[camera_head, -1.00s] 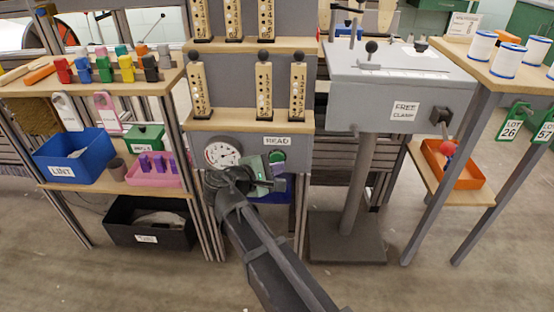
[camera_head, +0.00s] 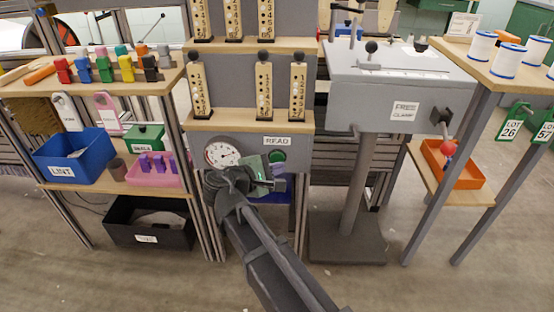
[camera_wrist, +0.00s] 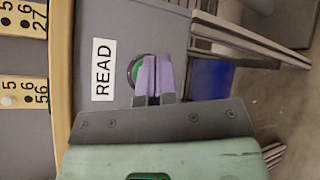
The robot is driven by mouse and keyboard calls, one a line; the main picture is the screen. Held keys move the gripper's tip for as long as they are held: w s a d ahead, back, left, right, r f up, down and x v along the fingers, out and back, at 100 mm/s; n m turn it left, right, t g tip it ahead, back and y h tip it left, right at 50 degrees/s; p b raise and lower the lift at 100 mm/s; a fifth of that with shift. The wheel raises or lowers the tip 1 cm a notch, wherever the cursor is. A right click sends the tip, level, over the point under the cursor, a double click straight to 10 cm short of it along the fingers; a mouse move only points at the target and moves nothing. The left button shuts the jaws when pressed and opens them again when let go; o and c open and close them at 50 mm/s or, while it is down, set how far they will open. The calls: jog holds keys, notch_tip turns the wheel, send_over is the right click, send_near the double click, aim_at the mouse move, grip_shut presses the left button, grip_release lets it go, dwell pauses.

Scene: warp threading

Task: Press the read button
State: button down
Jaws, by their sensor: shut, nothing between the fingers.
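The read button is a round green button (camera_head: 276,157) in a dark ring on the grey panel, under the white READ label (camera_head: 277,141). It also shows in the wrist view (camera_wrist: 137,72), partly hidden behind my fingers. My gripper (camera_head: 280,184) is in front of the panel, just below the button in the head view. Its purple fingers (camera_wrist: 154,76) are shut together with nothing between them. In the wrist view the fingertips overlap the button's right part. I cannot tell whether they touch it.
A white dial gauge (camera_head: 222,154) is left of the button. Numbered wooden sliders (camera_head: 264,92) stand on the shelf above. The grey clamp box (camera_head: 400,90) on its post is to the right. A blue bin (camera_head: 75,157) is far left.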

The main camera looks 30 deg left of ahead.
jog(key=shift+w, duration=0.1)
dwell(0.7)
jog(key=shift+w+a, duration=0.2)
jog(key=shift+w, duration=0.1)
jog(key=shift+w+a, duration=0.25)
jog(key=shift+w, duration=0.1)
dwell(0.7)
jog(key=shift+s+d, duration=0.45)
jog(key=shift+s, duration=0.3)
jog(key=s, duration=0.1)
jog(key=s+d, duration=0.1)
jog(key=s, duration=0.1)
jog(key=s+d, duration=0.1)
jog(key=shift+s+d, duration=0.15)
jog(key=shift+s, duration=0.05)
dwell(0.3)
dwell(0.6)
